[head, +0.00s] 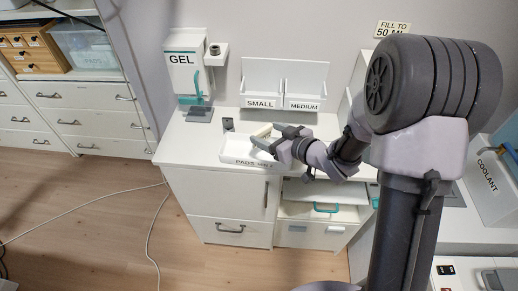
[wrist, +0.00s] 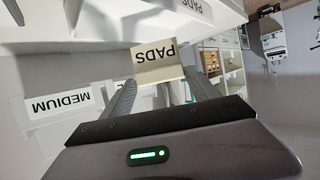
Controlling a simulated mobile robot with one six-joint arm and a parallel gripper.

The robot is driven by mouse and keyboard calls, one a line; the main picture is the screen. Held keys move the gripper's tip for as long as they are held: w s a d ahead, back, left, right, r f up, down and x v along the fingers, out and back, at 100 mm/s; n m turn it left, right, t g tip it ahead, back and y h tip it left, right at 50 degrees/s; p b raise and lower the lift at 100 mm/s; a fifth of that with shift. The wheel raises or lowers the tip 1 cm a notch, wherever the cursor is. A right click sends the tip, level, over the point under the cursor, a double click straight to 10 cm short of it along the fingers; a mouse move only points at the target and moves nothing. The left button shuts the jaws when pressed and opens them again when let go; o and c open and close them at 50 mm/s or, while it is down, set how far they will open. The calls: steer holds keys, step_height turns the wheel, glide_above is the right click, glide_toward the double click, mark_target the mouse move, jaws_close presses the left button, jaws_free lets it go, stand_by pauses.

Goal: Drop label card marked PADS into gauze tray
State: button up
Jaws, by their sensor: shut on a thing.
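My gripper (head: 266,139) is shut on a cream label card marked PADS (wrist: 158,66). In the wrist view the card sits between the two fingertips, its lettering upside down. In the head view the card is a small pale patch at the fingers. The white gauze tray (head: 230,157), with PADS on its front, sits on the white cabinet top. My gripper is over the tray's right part in the head view and hides some of it. In the wrist view a white wall with a PADS label (wrist: 193,9) shows at the top. The height between card and tray is hard to tell.
SMALL (head: 263,103) and MEDIUM (head: 302,105) holders stand behind the tray. A GEL dispenser (head: 183,65) is at the back left, with a grey base (head: 199,114) below it. The counter left of the tray is clear.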

step_height(320, 180, down, 5)
steer(key=b, duration=0.3)
steer(key=shift+f, duration=0.1)
steer(key=o, duration=1.4)
steer(key=shift+d+r, duration=0.1)
steer(key=shift+r, duration=0.1)
steer(key=p+v, duration=0.4)
steer(key=v, duration=1.3)
steer(key=shift+p, duration=0.4)
steer(key=shift+s+d, duration=0.1)
